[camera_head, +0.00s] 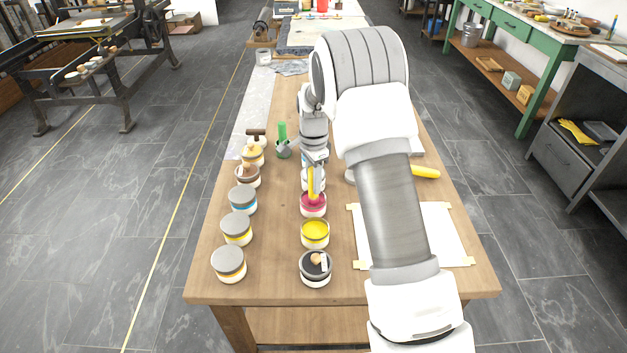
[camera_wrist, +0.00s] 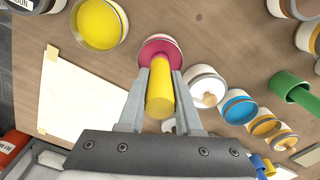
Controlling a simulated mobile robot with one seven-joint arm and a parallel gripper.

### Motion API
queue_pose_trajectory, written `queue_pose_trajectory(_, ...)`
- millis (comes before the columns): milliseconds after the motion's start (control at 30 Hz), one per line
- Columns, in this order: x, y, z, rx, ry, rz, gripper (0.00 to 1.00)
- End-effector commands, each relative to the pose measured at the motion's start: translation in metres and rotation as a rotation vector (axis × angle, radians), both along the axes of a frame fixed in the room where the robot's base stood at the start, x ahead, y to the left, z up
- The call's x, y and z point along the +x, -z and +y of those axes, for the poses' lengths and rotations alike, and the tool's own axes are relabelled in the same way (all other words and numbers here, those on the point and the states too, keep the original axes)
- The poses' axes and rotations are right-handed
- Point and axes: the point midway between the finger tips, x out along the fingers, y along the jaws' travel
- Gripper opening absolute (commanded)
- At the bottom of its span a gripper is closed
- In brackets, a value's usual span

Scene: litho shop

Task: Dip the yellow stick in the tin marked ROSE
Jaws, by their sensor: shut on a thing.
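My gripper (camera_head: 313,163) is shut on the yellow stick (camera_head: 311,184), which points down from the jaws. In the wrist view the stick (camera_wrist: 160,98) lies between the two fingers (camera_wrist: 161,78). Its lower end overlaps the open mouth of a tin of deep pink ink (camera_head: 313,210), also seen in the wrist view (camera_wrist: 160,42). I cannot tell how far the tip reaches into the ink. No ROSE label is readable in these frames. The tin stands upright on the wooden table.
An open yellow tin (camera_head: 315,234) and a black tin (camera_head: 316,267) stand nearer me in the same row. Several lidded tins (camera_head: 237,228) line the left. A green stick (camera_head: 282,133) stands behind. Taped paper (camera_head: 447,232) lies right, below another yellow handle (camera_head: 426,171).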

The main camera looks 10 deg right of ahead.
Motion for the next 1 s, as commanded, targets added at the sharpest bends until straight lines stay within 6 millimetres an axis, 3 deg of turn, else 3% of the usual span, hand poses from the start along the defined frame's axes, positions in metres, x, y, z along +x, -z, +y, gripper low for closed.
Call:
queue_pose_trajectory(267, -0.001, -0.005, 0.0, -0.001, 0.0, 0.002, 0.0)
queue_pose_trajectory(1000, 0.0, -0.066, 0.0, 0.0, -0.001, 0.001, 0.0)
